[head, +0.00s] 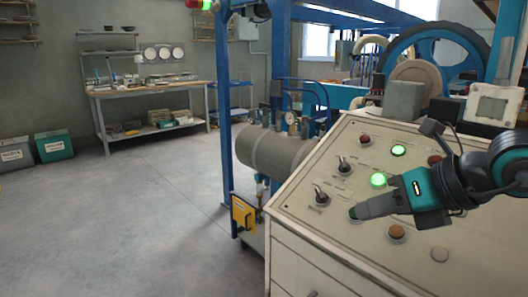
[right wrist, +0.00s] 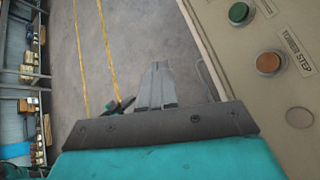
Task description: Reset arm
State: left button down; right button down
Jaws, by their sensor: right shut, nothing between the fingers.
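My right gripper (head: 362,211) reaches in from the right over the control panel (head: 325,228) in the head view. Its grey fingers are together and empty, and their tips point left. In that view the tips overlap a green button at the panel's left part. In the right wrist view the closed fingers (right wrist: 157,72) show against the concrete floor, left of the panel's edge (right wrist: 205,45). There the green button (right wrist: 239,13) and an orange button (right wrist: 268,62) lie right of the fingers, apart from them. My left gripper does not show in the head view.
The panel also carries lit green buttons (head: 398,150), red buttons and black switches (head: 321,195). A grey cylinder (head: 272,150) and blue posts (head: 224,100) stand behind it. A workbench (head: 150,90) and bins (head: 53,146) are at the back left. The floor (head: 120,225) left is clear.

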jog(key=s+a+m+g+y+p, duration=0.1)
jog(key=s+a+m+y+p, duration=0.4)
jog(key=a+y, duration=0.55)
jog(key=w+d+f+m+t+h, duration=0.2)
jog(key=d+f+m+t+h, duration=0.35)
jog(key=m, duration=0.65)
jog(key=w+d+f+m+t+h, duration=0.1)
jog(key=d+f+m+t+h, duration=0.2)
jog(key=f+m+t+h, duration=0.65)
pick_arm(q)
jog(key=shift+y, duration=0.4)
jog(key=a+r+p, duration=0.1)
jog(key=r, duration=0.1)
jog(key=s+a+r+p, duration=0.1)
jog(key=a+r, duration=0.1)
pick_arm(e)
jog(key=s+d+f+m+g+h, duration=0.1)
jog(key=s+d+f+m+g, duration=0.1)
jog(key=s+f+m+g, duration=0.8)
notch_tip(320, 180, down, 6)
jog(key=s+m, duration=0.1)
jog(key=s, duration=0.2)
jog(key=shift+d+f, duration=0.2)
jog(key=shift+d, duration=0.2)
